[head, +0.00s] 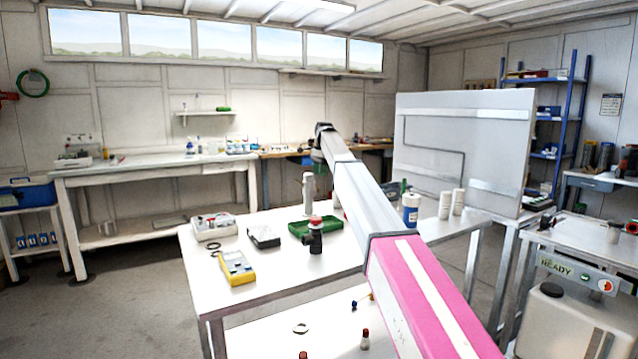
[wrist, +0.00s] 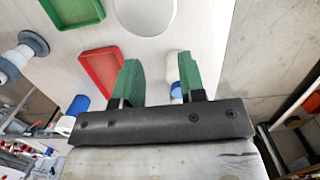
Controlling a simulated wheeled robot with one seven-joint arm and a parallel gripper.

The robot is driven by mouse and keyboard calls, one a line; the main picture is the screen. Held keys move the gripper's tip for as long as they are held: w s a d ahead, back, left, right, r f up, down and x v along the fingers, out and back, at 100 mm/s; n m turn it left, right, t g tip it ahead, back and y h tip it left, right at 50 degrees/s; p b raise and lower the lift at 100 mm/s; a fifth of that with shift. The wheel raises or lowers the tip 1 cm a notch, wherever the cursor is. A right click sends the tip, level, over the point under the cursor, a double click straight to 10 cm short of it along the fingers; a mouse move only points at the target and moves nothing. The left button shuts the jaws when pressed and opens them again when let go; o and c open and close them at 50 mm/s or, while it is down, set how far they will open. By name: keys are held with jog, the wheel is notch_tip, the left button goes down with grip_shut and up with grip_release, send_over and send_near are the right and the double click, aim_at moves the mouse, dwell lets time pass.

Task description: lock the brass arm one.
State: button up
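I cannot pick out a brass arm in either view. My gripper (wrist: 159,82) shows in the wrist view with two green fingers held apart, and nothing is gripped between them. A pale surface lies beyond the fingers. A small white and blue item (wrist: 175,90) shows beside the right finger, partly hidden by it; I cannot tell if they touch.
In the wrist view a red tray (wrist: 96,65) and a green tray (wrist: 75,14) lie left of the fingers. In the head view a white table (head: 205,255) holds a yellow meter (head: 237,268) and a green tray (head: 300,229). A READY panel (head: 566,268) stands right, above a white tank (head: 550,318).

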aim_at(317, 188)
notch_tip(317, 188, up, 4)
jog(key=shift+w+d+f, duration=0.15)
jog(key=shift+f, duration=0.1)
jog(key=shift+d, duration=0.15)
grip_shut()
jog(key=w+d+n+t+y, duration=0.15)
jog(key=d+n+y, duration=0.55)
jog(key=n, duration=1.2)
jog(key=s+a+f+h, duration=0.1)
jog(key=a+f, duration=0.5)
jog(key=f, duration=0.4)
jog(key=shift+s+a+f+h, duration=0.2)
jog(key=shift+s+f+h, duration=0.05)
jog(key=shift+s+h, duration=0.1)
